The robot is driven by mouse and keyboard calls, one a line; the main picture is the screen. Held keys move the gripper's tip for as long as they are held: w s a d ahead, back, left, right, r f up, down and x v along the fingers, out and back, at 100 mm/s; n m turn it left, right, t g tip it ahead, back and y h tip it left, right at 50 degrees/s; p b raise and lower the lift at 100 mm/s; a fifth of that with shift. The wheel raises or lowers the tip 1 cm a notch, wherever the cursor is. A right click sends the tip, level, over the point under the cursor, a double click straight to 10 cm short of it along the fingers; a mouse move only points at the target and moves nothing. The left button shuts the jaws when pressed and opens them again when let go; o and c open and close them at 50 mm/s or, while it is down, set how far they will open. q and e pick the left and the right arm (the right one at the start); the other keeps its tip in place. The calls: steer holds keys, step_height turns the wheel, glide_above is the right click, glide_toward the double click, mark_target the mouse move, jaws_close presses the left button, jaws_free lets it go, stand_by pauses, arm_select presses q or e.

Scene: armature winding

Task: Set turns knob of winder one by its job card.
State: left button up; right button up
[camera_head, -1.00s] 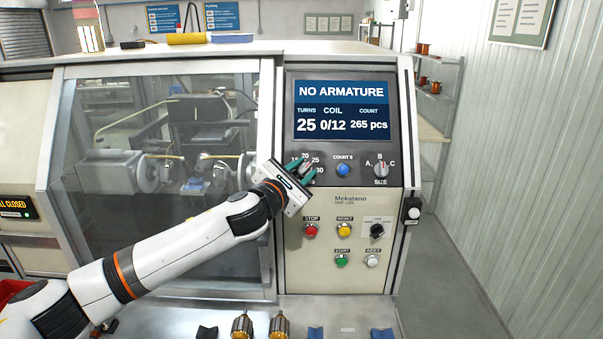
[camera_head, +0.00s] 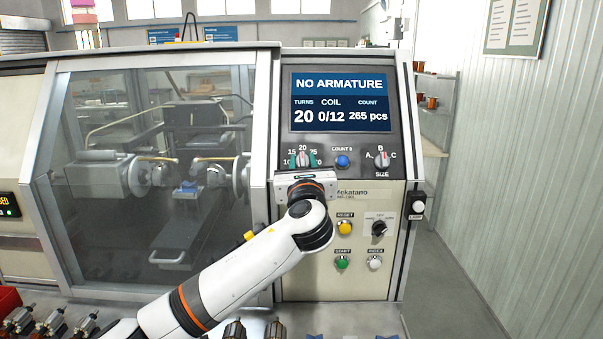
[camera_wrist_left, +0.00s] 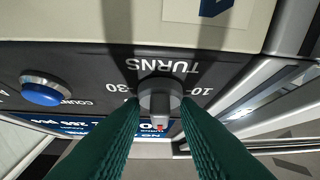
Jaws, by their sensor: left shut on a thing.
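The turns knob (camera_head: 302,160) is on the winder's control panel, below the display, with 10, 15, 20 and 25 marked around it. My left gripper (camera_head: 302,161) reaches it from below and is shut on the knob, with a green finger on each side. In the left wrist view the grey knob (camera_wrist_left: 160,100) sits between the two green fingers, its red mark pointing near the 20. The display (camera_head: 340,102) reads NO ARMATURE, turns 20, coil 0/12, count 265 pcs. No job card can be made out clearly. My right gripper is not in view.
Right of the knob are a blue count button (camera_head: 342,161) and the size selector (camera_head: 382,160). Below are the yellow reset button (camera_head: 345,228), a black selector (camera_head: 379,228), the green start button (camera_head: 342,263) and a white index button (camera_head: 375,263). My arm hides the stop button.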

arm_select(q)
steer(key=n+y, duration=0.1)
steer(key=n, duration=0.1)
steer(key=n+g+y, duration=0.1)
steer(key=y, duration=0.1)
steer(key=n+y+b, duration=0.1)
steer(key=n, duration=0.1)
steer(key=shift+d+n, duration=0.3)
steer(key=shift+w+d+r+n+g+y, duration=0.1)
steer(key=shift+n+g+y, duration=0.75)
steer(key=shift+n, duration=0.55)
steer(key=shift+n+g+y, duration=0.65)
steer(key=shift+n+y, duration=0.4)
steer(key=shift+n, duration=0.35)
steer(key=o, duration=0.6)
